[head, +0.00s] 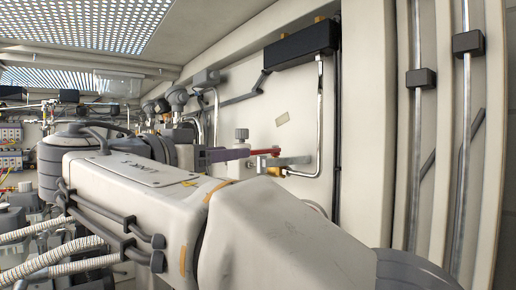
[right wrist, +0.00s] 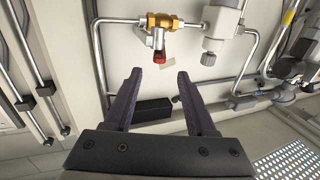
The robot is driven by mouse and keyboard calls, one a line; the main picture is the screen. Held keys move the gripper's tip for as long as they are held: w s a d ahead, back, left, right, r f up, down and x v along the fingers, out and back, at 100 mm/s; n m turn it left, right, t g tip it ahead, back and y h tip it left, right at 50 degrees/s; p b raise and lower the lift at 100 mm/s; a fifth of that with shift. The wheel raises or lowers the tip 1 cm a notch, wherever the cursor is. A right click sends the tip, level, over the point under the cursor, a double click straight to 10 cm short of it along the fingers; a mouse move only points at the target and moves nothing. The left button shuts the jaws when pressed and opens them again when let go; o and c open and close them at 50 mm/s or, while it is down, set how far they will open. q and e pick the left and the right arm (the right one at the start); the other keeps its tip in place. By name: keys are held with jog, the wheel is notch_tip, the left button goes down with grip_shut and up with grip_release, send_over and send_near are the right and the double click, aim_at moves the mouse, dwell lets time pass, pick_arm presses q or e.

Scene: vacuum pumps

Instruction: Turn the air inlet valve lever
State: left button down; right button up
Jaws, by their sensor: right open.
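The air inlet valve is a brass fitting (right wrist: 162,21) on a thin metal pipe, with a red lever (right wrist: 160,57) pointing toward my gripper in the right wrist view. In the head view the red lever (head: 265,152) shows just past the fingertips, with the brass body (head: 274,170) below it. My right gripper (right wrist: 158,73) is open, with dark purple fingers on either side of the lever's line. The lever's end appears just beyond the fingertips, and I see no contact. In the head view the right gripper (head: 248,154) shows edge-on. My left gripper is not in view.
A white-grey fitting (right wrist: 220,27) sits on the same pipe, right of the valve. A black box (head: 301,46) is mounted high on the pale wall panel (head: 290,115). Metal pipes (head: 466,140) run upright at the right. Gauges and cables crowd the left.

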aim_at(257, 151)
jog(key=p+x, duration=0.4)
jog(key=x, duration=0.4)
jog(key=shift+w+d+r, duration=0.1)
jog(key=shift+w+d, duration=0.45)
jog(key=shift+w, duration=0.15)
grip_shut()
dwell(0.7)
